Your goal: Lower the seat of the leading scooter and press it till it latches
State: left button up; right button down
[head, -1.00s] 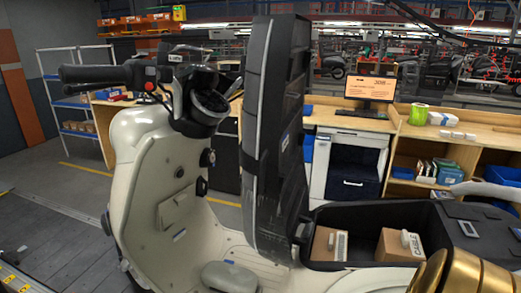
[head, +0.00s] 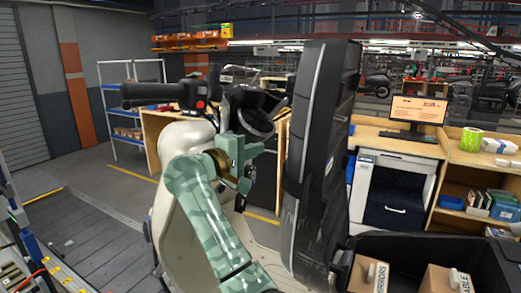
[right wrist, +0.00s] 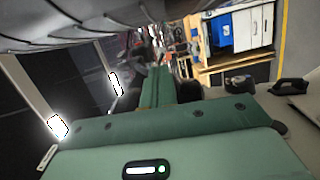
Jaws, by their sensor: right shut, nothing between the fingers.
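The scooter's black seat (head: 318,160) stands upright in the head view, raised above the open storage box (head: 500,255). The cream scooter body (head: 180,140) with its black handlebar (head: 160,92) is to the left. My right arm, in green camouflage, reaches up from the bottom. My right gripper (head: 248,160) is shut and empty, left of the raised seat and near the handlebar column. A gap shows between it and the seat in the picture. In the right wrist view its green fingers (right wrist: 158,85) point ahead, with dark surfaces close by. My left gripper is not in view.
Cartons (head: 368,275) sit in the storage box. Behind stand a workbench with a monitor (head: 418,110), a white cabinet (head: 395,190) and a shelf rack (head: 125,110). Open floor (head: 90,220) lies at left; yellow-edged equipment (head: 60,270) is at lower left.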

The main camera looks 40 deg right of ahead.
jog(key=s+d+p, duration=0.2)
jog(key=d+p, duration=0.1)
jog(key=d, duration=0.6)
jog(key=shift+f+p, duration=0.15)
jog(key=shift+p, duration=0.15)
jog(key=shift+w+d, duration=0.1)
